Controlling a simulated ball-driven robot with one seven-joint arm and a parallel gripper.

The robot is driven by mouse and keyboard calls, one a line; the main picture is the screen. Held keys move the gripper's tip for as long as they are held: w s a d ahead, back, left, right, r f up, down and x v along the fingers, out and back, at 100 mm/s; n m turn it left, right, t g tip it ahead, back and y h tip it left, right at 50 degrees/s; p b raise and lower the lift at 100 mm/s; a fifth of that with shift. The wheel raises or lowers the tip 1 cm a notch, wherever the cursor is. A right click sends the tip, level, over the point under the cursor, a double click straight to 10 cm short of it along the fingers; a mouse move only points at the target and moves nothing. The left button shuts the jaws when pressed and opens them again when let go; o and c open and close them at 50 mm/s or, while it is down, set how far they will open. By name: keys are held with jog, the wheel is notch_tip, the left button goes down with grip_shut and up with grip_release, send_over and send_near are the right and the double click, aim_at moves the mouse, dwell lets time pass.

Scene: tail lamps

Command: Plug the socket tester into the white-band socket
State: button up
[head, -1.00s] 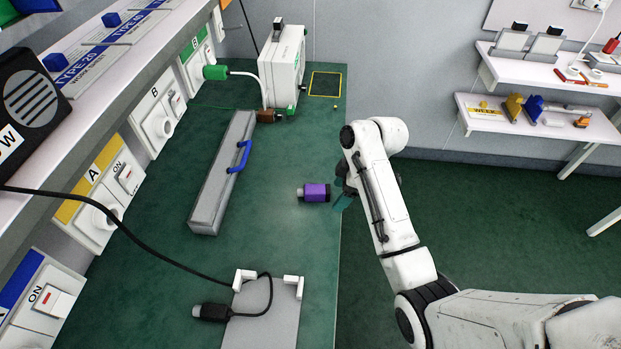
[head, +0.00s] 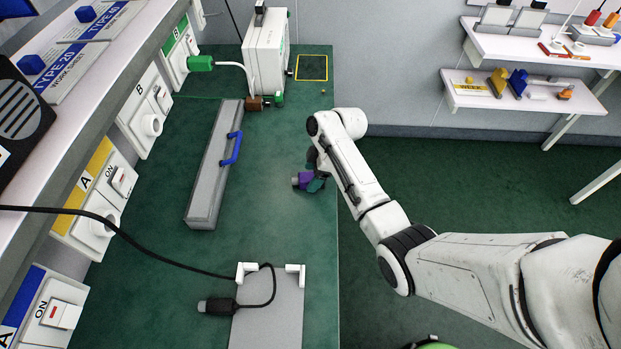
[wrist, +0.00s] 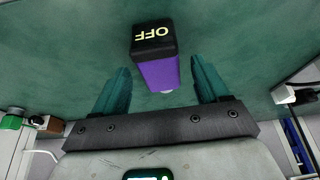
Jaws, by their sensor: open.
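The socket tester (head: 301,180), a purple body with a black end, lies on the green bench near its right edge. In the wrist view the tester (wrist: 158,72) shows a black end marked OFF. My gripper (head: 314,182) is at the tester and partly hides it. In the wrist view my gripper (wrist: 160,78) is open, with one teal finger on each side of the purple body and gaps visible. The white-band socket (head: 146,112), marked B, is on the left wall panel between the yellow-band and green-band sockets.
A long grey box (head: 210,180) with a blue handle lies between the tester and the sockets. A black cable with a plug (head: 217,306) rests by a grey plate with white brackets. A green plug (head: 201,63) is at the green-band socket. A white case (head: 265,55) stands behind.

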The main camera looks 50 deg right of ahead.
jog(key=shift+x, duration=0.9)
jog(key=c, duration=1.1)
